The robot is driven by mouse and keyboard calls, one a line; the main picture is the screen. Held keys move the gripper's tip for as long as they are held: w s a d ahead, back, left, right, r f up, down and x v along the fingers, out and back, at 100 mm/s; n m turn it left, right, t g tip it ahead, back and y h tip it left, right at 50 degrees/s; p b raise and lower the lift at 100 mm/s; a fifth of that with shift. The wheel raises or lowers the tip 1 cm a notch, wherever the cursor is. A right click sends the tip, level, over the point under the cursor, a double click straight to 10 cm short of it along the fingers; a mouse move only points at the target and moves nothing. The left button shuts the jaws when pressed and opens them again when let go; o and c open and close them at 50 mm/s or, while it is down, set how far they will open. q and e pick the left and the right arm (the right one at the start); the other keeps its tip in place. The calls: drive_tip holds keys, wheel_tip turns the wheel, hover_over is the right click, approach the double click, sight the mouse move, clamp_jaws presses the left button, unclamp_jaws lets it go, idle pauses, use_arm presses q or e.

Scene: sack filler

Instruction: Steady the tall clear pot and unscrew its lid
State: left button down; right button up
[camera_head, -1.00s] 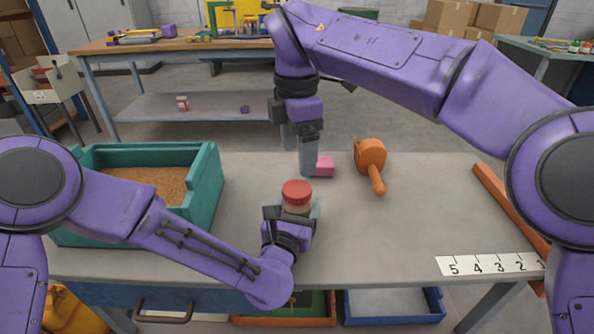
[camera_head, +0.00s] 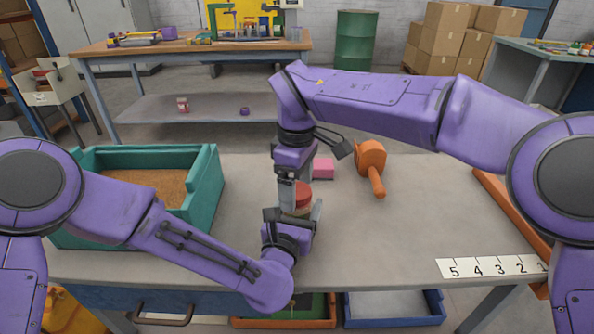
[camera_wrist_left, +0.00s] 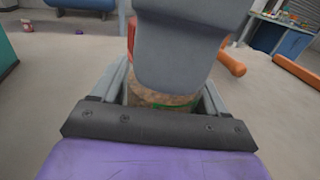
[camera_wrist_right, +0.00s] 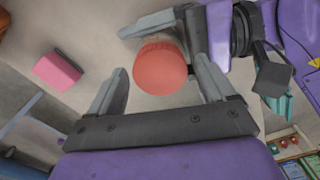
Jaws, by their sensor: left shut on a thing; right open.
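The clear pot with its red lid (camera_head: 303,196) stands upright on the table, largely hidden by my grippers. In the left wrist view its body (camera_wrist_left: 160,98) shows a brownish filling between the fingers. My left gripper (camera_wrist_left: 165,95) is shut on the pot's body from the near side. My right gripper (camera_wrist_right: 160,85) points down over the pot and is open, its two fingers on either side of the red lid (camera_wrist_right: 160,68). In the right wrist view there is a gap between the lid and each finger.
A pink block (camera_head: 323,169) and an orange tool with a handle (camera_head: 372,165) lie behind the pot. A teal bin (camera_head: 207,190) of grainy brown material is at left. An orange rail (camera_head: 505,205) and a number strip (camera_head: 490,266) are at right. The right-middle tabletop is clear.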

drive_tip(key=c, duration=1.1)
drive_tip(key=n, duration=3.6)
drive_tip(key=shift+n, duration=0.3)
drive_tip(key=n, duration=0.6)
drive_tip(key=shift+r, duration=0.1)
drive_tip(key=shift+r, duration=0.1)
drive_tip(key=shift+r, duration=1)
